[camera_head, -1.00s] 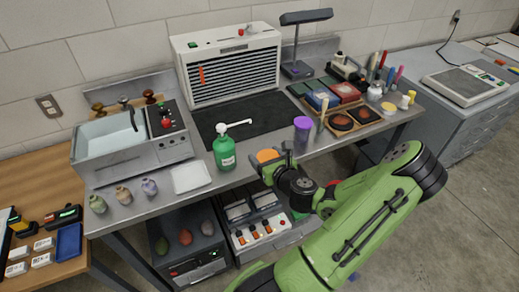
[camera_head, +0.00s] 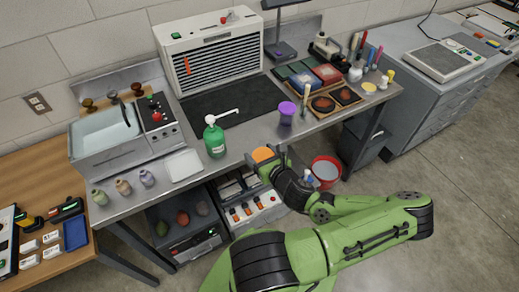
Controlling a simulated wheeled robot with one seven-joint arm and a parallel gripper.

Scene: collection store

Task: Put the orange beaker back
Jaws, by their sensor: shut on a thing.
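The orange beaker (camera_head: 263,154) shows as an orange round top at the front edge of the steel bench. My gripper (camera_head: 266,160) is shut on it, and the dark fingers hide most of its body. I cannot tell whether the beaker touches the bench or is held just in front of it. A purple beaker (camera_head: 287,112) stands upright on the bench behind and to the right of my gripper. A green pump bottle (camera_head: 215,139) stands to the left of my gripper.
A dark mat (camera_head: 238,105) lies before the white louvred unit (camera_head: 210,55). A white square plate (camera_head: 184,166) and several small bottles (camera_head: 123,187) stand at the front left. A wooden tray (camera_head: 335,102) holds dark dishes at the right. A red-rimmed bucket (camera_head: 326,170) stands below the bench.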

